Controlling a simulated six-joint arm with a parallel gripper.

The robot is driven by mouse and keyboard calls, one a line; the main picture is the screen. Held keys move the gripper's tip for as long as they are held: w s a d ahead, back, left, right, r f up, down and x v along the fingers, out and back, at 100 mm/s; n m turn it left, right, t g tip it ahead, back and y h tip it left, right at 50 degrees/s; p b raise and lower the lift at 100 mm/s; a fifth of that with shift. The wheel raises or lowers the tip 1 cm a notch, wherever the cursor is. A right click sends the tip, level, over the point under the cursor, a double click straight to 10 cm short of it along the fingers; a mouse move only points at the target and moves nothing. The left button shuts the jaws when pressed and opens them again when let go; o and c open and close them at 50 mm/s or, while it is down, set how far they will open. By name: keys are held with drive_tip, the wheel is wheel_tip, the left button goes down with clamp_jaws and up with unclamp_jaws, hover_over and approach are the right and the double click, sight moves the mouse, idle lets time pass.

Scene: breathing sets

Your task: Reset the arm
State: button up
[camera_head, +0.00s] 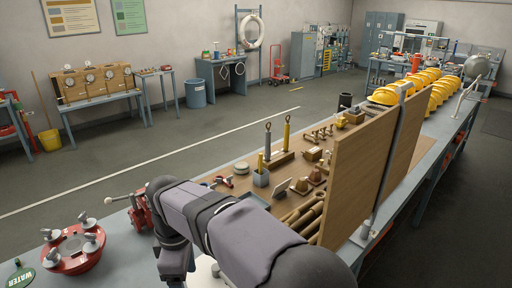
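My arm (235,228) reaches from the bottom edge into the lower middle of the view, over the near end of a long grey workbench (118,262). It is folded: a grey link runs up and left to a dark joint, and another dark part drops down from there. I cannot make out my gripper or its fingers. The arm hides part of the bench beneath it. I see nothing held by the arm.
Wooden tools and a grey cup (261,177) lie beyond. An upright wooden panel (352,180) stands right.

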drive_tip(key=d+f+m, duration=0.1)
drive_tip(key=d, duration=0.2)
drive_tip(key=w+d+f+m, duration=0.1)
drive_tip(key=d+m, duration=0.1)
drive_tip(key=d, duration=0.2)
drive_tip(key=d+f+m+b, duration=0.1)
drive_tip(key=d+m, duration=0.1)
drive_tip(key=d, duration=0.1)
drive_tip(key=shift+w+d+f, duration=0.15)
drive_tip(key=shift+w+d, duration=0.05)
drive_tip(key=shift+w, duration=0.2)
drive_tip(key=s+d+f+m, duration=0.3)
drive_tip(key=s+d+m, duration=0.1)
drive_tip(key=d, duration=0.3)
drive_tip(key=s+d+f+m+b, duration=0.1)
drive_tip(key=s+d+f+m, duration=0.3)
drive_tip(key=d, duration=0.3)
drive_tip(key=s+d+f+m+b, duration=0.1)
drive_tip(key=s+d+f+m, duration=0.3)
drive_tip(key=d+m, duration=0.2)
drive_tip(key=shift+d, duration=1.05)
drive_tip(key=shift+w, duration=0.1)
